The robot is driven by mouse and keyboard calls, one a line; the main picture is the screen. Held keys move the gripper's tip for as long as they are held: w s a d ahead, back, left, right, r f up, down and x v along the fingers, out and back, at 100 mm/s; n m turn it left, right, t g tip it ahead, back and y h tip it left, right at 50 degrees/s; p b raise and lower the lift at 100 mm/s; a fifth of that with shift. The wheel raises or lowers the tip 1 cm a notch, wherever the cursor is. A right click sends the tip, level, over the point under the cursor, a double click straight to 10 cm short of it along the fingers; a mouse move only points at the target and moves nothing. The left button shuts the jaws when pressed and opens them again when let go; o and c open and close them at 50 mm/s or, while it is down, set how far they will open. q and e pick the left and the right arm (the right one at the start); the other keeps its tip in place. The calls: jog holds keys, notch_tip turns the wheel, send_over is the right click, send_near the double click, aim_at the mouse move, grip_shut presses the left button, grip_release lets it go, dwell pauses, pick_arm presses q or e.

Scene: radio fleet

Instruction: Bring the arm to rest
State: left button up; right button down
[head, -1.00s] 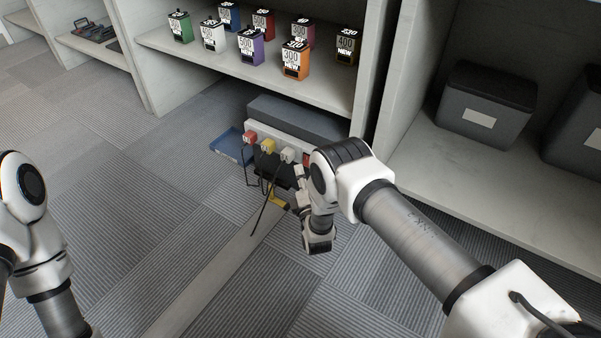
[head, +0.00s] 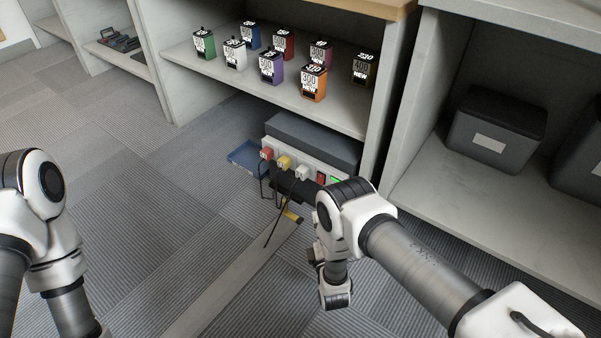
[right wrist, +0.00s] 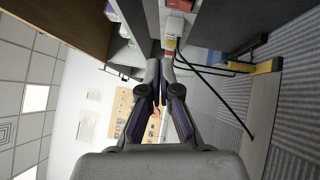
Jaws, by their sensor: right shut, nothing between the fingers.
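My right arm (head: 415,255) reaches in from the right, its wrist bent low over the carpet in front of the shelves. My right gripper (right wrist: 161,75) shows in the right wrist view with its fingers together and nothing between them. In the head view it is mostly hidden by the wrist. My left arm (head: 45,225) stands at the left edge; its gripper is out of the picture.
A grey box with a white front (head: 310,165) holds red (head: 266,153), yellow (head: 284,162) and white plugs (head: 302,172) under the shelf. A blue tray (head: 245,155) lies beside it. Several radios stand on the shelf (head: 220,75). Dark bins (head: 497,130) are at right. Carpet at left is clear.

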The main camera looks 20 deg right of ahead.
jog(key=w+d+r+g+h+p, duration=0.1)
jog(key=d+r+p, duration=0.15)
jog(key=r, duration=0.35)
jog(key=w+d+r+p, duration=0.2)
jog(key=r+p, duration=0.1)
jog(key=r, duration=0.3)
jog(key=s+f+m+g+y+p, duration=0.15)
jog(key=s+f+m+g, duration=0.25)
jog(key=s+m+g, duration=0.95)
jog(key=s+f+m+g+y+p, duration=0.1)
jog(key=s+f+m+g+y, duration=0.25)
jog(key=s, duration=1.85)
notch_tip(320, 180, up, 39)
jog(key=m+g+h+p, duration=0.1)
jog(key=m+h+p, duration=0.1)
jog(key=p, duration=3.6)
jog(key=shift+s+d+f+g, duration=0.15)
jog(key=shift+s+d+g, duration=0.05)
jog(key=shift+s+g, duration=0.1)
